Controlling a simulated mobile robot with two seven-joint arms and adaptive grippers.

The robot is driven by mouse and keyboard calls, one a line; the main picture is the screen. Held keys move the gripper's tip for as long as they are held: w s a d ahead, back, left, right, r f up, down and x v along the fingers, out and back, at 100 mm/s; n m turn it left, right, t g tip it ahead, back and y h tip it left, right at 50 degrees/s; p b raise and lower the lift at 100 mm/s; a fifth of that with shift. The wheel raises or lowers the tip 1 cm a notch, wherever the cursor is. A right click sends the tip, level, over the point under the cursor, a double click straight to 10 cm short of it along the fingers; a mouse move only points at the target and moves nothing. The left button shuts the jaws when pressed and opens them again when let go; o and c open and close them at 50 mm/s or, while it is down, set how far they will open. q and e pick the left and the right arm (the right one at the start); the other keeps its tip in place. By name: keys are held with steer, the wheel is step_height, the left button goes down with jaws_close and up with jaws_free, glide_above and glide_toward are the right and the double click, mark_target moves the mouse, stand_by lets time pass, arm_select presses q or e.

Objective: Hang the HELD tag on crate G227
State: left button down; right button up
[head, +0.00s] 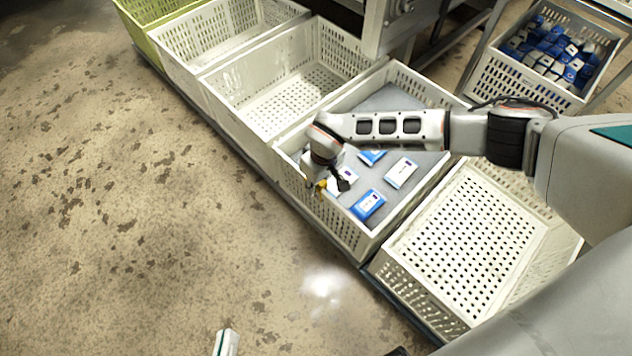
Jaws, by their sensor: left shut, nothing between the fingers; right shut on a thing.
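My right gripper (332,181) is at the end of the arm that comes in from the right. It points down at the near-left wall of a white slotted crate (352,238). A small yellow piece (321,186) shows at its fingers, shut on it; it looks like the tag, but no lettering can be read. I cannot tell whether the tag touches the crate's rim. In this crate, several blue-and-white packs (368,204) lie on a grey sheet (412,192). No crate number can be read, so I cannot tell which is G227. My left gripper is not in view.
Empty white crates stand in the same row on both sides, one nearer (462,232) and others farther (290,95), with a yellow-green crate (150,12) at the far end. A filled crate (548,62) stands at upper right. The floor (130,200) on the left is mostly clear.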

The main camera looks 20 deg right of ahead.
steer(key=shift+f, duration=0.55)
steer(key=o, duration=1)
